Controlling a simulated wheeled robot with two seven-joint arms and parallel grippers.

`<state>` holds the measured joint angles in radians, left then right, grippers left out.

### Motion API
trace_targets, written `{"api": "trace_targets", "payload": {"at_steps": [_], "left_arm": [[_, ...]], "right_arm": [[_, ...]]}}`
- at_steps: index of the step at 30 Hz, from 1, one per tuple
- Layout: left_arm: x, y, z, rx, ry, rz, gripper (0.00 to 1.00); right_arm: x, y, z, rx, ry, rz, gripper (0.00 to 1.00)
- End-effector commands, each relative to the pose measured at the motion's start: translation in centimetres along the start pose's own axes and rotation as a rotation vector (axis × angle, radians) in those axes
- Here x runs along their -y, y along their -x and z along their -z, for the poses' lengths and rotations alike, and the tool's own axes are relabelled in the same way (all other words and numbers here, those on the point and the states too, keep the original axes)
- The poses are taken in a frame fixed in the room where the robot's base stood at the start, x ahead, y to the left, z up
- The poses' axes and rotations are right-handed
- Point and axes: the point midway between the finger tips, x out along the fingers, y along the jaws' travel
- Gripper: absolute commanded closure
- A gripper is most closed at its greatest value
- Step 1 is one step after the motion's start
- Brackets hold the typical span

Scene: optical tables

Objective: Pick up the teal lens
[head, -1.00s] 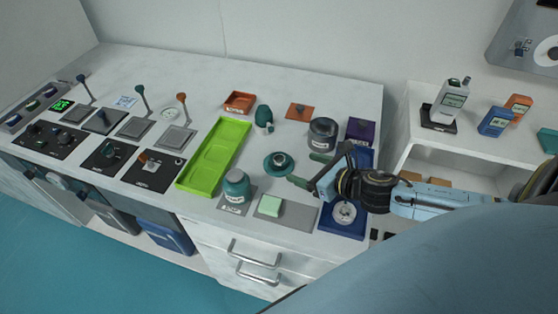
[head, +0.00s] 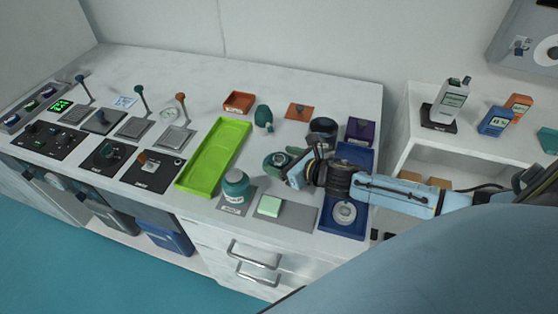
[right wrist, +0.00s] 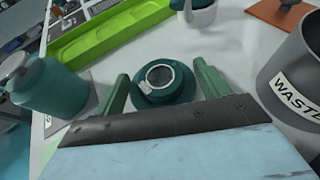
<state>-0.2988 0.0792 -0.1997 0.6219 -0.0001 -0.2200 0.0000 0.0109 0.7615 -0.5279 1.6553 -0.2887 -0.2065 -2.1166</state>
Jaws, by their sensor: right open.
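The teal lens (right wrist: 164,82) lies on the white table top, a round teal mount with a dark glass centre and a small silver tab. In the head view the lens (head: 277,160) is partly covered by my right gripper (head: 289,159). In the right wrist view the two green fingers of the right gripper (right wrist: 160,88) are spread apart, one on each side of the lens. The lens sits between and slightly beyond them; I cannot tell whether they touch it. My left gripper is not in view.
A teal bottle (right wrist: 52,88) stands close to the left finger, and a grey waste cup (right wrist: 295,80) to the right. A green tray (head: 205,178) lies left of the lens. A blue tray (head: 341,228) and a pale green block (head: 269,206) are in front.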

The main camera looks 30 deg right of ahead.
Motion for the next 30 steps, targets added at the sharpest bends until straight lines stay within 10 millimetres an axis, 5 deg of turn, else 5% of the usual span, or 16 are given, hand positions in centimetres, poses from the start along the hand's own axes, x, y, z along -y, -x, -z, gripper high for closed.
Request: {"api": "trace_targets", "payload": {"at_steps": [5,16,23,30], "left_arm": [[0.0,0.0,0.0,0.001,0.0,0.0,0.31],[0.0,0.0,-0.1,0.002,-0.001,0.0,0.31],[0.0,0.1,-0.2,0.003,-0.001,0.0,0.31],[0.0,1.1,-0.1,0.004,-0.001,0.0,0.31]], "right_arm": [[0.0,0.0,0.0,0.0,0.0,0.0,0.28],[0.0,0.1,0.0,0.0,-0.001,0.0,0.75],[0.0,0.1,-0.2,0.001,0.0,0.0,0.75],[0.1,1.5,-3.8,0.004,0.006,-0.001,0.75]]}}
